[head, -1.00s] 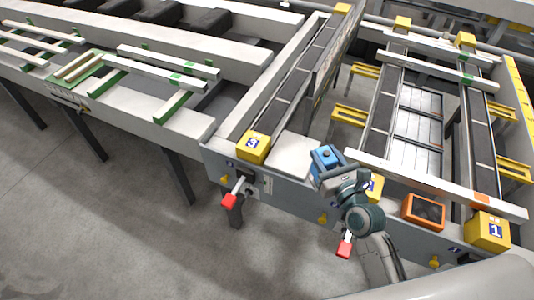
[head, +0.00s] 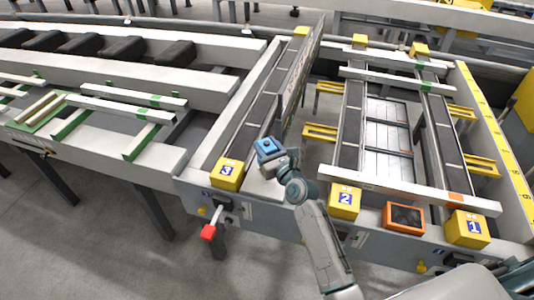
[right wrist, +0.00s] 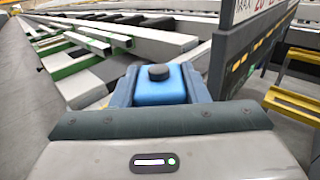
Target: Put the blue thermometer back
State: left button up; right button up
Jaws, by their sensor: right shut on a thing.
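The blue thermometer (head: 267,147) is a small blue box with a dark round knob on top. My right gripper (head: 269,155) is shut on it and holds it near the yellow block marked 3, at the front of the table. In the right wrist view the thermometer (right wrist: 160,86) sits between the two fingers of the right gripper (right wrist: 160,95), knob up. I cannot tell how high it is above the surface below. My left gripper is not in view.
Yellow blocks marked 3 (head: 227,174), 2 (head: 344,201) and 1 (head: 467,229) stand along the front edge. An orange-framed box (head: 404,218) sits between 2 and 1. A tall grey panel (head: 303,67) rises behind the gripper. A red-tipped lever (head: 209,232) sticks out in front.

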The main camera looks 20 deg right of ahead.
jog(key=shift+f+b, duration=0.35)
jog(key=shift+f, duration=0.95)
jog(key=o, duration=0.9)
jog(key=shift+f, duration=0.15)
jog(key=shift+c, duration=0.2)
jog(key=s+d, duration=0.2)
jog(key=s, duration=1)
jog(key=shift+d+r, duration=0.15)
jog(key=shift+r, duration=0.05)
